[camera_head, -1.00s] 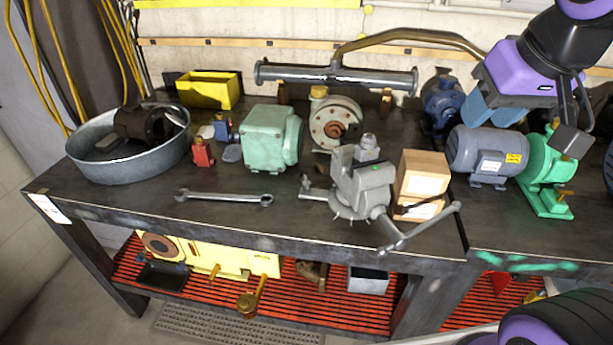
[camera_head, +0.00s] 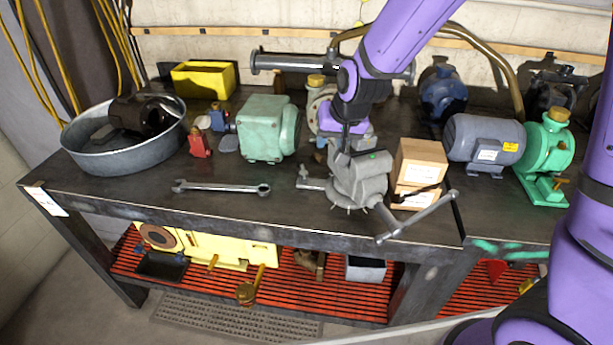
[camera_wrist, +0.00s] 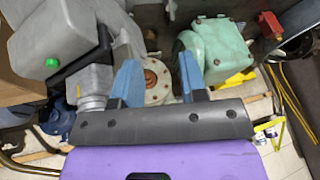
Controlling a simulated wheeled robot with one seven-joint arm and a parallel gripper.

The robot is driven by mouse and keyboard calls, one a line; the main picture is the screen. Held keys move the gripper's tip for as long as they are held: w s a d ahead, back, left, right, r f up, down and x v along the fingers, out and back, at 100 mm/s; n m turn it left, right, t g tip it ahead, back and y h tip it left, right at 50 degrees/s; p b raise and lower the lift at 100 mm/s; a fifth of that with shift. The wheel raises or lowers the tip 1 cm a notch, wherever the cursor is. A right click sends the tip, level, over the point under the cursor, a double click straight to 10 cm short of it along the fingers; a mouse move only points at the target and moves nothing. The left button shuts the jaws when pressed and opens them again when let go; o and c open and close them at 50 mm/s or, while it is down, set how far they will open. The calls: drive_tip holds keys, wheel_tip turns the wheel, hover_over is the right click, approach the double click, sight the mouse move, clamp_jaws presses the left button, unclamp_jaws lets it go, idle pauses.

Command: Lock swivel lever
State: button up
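A grey bench vise (camera_head: 358,182) stands near the front edge of the workbench, with a green dot on top. A short lever (camera_head: 310,182) sticks out from its left side, low at the base. A longer handle bar (camera_head: 420,215) crosses at its front right. My gripper (camera_wrist: 160,80) is open, its two blue fingers apart with nothing between them. In the head view it hangs just behind the vise's top, its fingers mostly hidden. In the wrist view the vise (camera_wrist: 60,40) fills the left, beside the left finger; I cannot clearly make out the short lever there.
A wrench (camera_head: 222,188) lies left of the vise on clear bench top. A green motor housing (camera_head: 266,130) and a flanged pump (camera_wrist: 157,82) stand close to my gripper. Cardboard boxes (camera_head: 418,172) stand right of the vise. A round metal tub (camera_head: 125,150) is at far left.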

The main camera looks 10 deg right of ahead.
approach(305, 178)
drive_tip(key=x, duration=0.8)
drive_tip(key=shift+w+f, duration=0.1)
drive_tip(key=shift+f, duration=0.2)
